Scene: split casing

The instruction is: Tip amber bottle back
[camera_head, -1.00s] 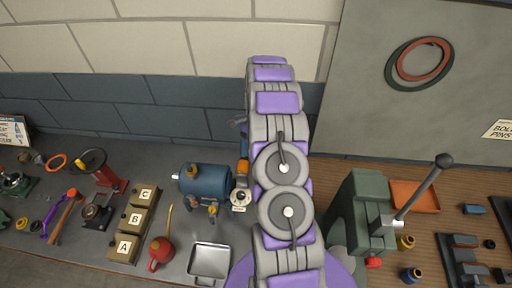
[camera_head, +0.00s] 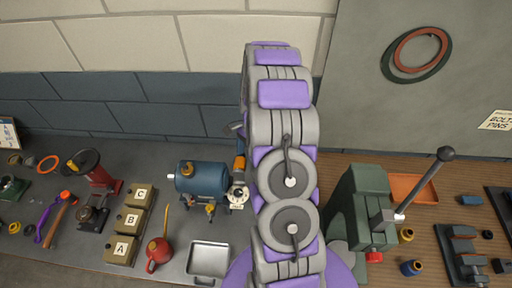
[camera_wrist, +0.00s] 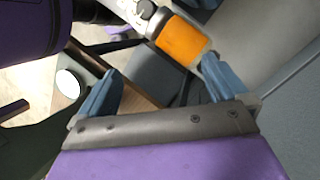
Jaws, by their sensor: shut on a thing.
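The amber bottle (camera_head: 239,164) shows in the head view as a small orange cylinder at the right end of a blue housing (camera_head: 203,179), above a pale round fitting (camera_head: 237,195). In the wrist view the amber bottle (camera_wrist: 182,41) lies slanted, with a grey metal fitting (camera_wrist: 147,14) at its upper left end. My gripper (camera_wrist: 160,64) has its blue fingers either side of the bottle's line and is shut on it; the right finger is closest to it. In the head view my arm hides most of the gripper, and the exact contact cannot be seen.
Boxes A (camera_head: 121,249), B and C, a red oil can (camera_head: 159,252) and a metal tray (camera_head: 208,260) stand left of my arm. A green lever press (camera_head: 357,212) stands close on the right. A wall rises behind the bench.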

